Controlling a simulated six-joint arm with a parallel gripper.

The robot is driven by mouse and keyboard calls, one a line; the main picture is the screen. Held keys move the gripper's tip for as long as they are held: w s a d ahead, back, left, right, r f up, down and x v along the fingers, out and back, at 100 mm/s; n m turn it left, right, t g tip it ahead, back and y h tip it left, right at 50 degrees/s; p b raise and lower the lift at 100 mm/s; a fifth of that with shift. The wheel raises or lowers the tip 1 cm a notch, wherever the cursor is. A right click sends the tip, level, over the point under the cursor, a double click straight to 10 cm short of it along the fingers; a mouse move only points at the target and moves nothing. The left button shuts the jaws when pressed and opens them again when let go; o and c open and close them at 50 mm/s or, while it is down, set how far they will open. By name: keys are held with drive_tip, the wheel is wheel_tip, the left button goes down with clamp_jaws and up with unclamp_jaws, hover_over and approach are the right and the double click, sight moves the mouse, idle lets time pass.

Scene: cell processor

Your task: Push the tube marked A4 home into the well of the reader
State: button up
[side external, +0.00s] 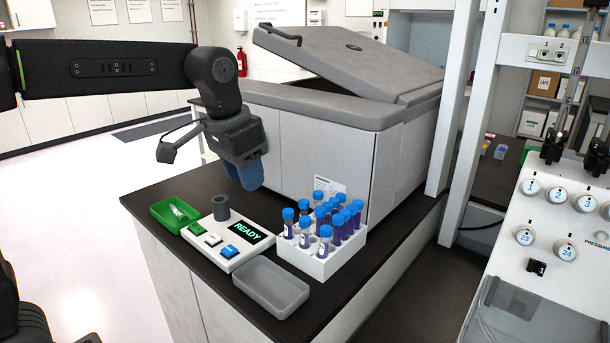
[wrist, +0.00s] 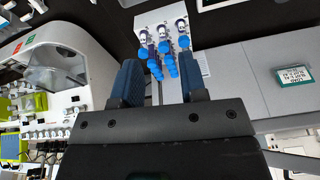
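The reader (side external: 209,246) is a white box on the dark bench, with a lit READY display (side external: 247,231) and a dark grey cylindrical well (side external: 221,211). No tube stands out of the well. Several blue-capped tubes (side external: 325,232) stand upright in a white rack (side external: 318,268) right of the reader; their markings are too small to read, so I cannot tell which is A4. My gripper (side external: 246,186), with blue fingers, hangs above and behind the reader. In the wrist view my gripper (wrist: 160,68) has its fingers apart with nothing between them; the blue-capped tubes (wrist: 163,55) show beyond.
A green bin (side external: 172,216) with small items sits left of the reader. An empty grey tray (side external: 271,288) lies in front of the rack. A large grey machine with a tilted lid (side external: 345,55) stands behind, and a white frame post (side external: 457,120) rises at right.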

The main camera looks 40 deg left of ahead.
sight(305, 225)
drive_tip(key=w+d+f+m+g, duration=0.15)
drive_tip(key=w+f, duration=0.25)
drive_tip(key=w, duration=0.9)
drive_tip(key=shift+n+g, duration=0.25)
drive_tip(key=shift+g, duration=0.2)
drive_tip(key=f, duration=1.4)
drive_tip(key=shift+s+d+f, duration=0.1)
drive_tip(key=shift+d, duration=0.25)
drive_tip(key=shift+c, duration=0.4)
clamp_jaws()
